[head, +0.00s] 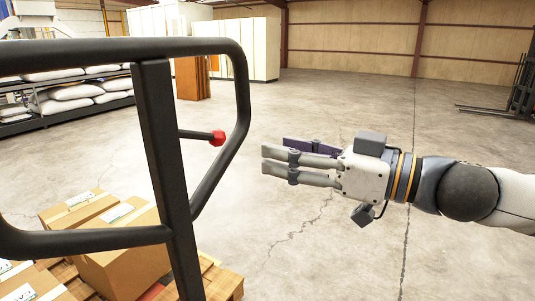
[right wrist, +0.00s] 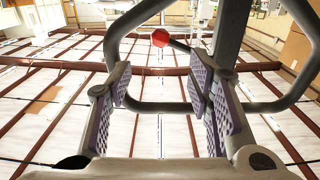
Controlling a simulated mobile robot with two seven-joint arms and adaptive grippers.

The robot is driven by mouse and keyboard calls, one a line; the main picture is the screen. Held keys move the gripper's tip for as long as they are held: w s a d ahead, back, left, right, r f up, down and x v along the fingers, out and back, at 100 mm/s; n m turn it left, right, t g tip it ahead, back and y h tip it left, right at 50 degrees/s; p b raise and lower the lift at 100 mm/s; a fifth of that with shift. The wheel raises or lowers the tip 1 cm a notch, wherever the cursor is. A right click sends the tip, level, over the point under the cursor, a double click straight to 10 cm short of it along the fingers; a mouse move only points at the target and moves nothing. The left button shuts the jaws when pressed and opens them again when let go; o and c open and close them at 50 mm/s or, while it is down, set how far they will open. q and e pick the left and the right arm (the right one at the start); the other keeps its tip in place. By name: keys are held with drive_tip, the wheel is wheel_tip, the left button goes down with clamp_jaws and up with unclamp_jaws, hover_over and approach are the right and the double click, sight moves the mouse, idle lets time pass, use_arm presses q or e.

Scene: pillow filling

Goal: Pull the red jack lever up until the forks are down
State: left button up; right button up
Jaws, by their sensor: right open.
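The jack's dark handle loop (head: 165,150) fills the left of the head view. The red knob of the lever (head: 217,138) sits at the end of a thin dark rod inside the loop. My right gripper (head: 270,162) is open and empty, to the right of the loop and apart from it, with its fingers pointing left toward the knob. In the right wrist view, the red knob (right wrist: 160,38) shows beyond the gap between the open padded fingers (right wrist: 160,85). The forks cannot be made out. My left gripper is not in view.
Cardboard boxes (head: 125,255) lie on a wooden pallet (head: 226,284) at the lower left. Shelves of white sacks (head: 75,92) stand at the back left, with white cabinets (head: 245,48) behind. The concrete floor (head: 340,100) is clear around my right arm.

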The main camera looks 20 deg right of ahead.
sight(223, 137)
drive_tip(key=x, duration=0.8)
drive_tip(key=shift+w+a+f+b, duration=0.15)
drive_tip(key=shift+w+a+b, duration=0.05)
drive_tip(key=shift+b, duration=0.2)
drive_tip(key=shift+r+x, duration=0.2)
drive_tip(key=shift+x, duration=0.95)
drive_tip(key=shift+w+a, duration=0.35)
drive_tip(key=shift+w, duration=0.05)
drive_tip(key=shift+x, duration=1)
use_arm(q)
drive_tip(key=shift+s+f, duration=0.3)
use_arm(e)
drive_tip(key=shift+f, duration=0.15)
drive_tip(key=shift+o, duration=0.2)
drive_tip(key=shift+d, duration=0.1)
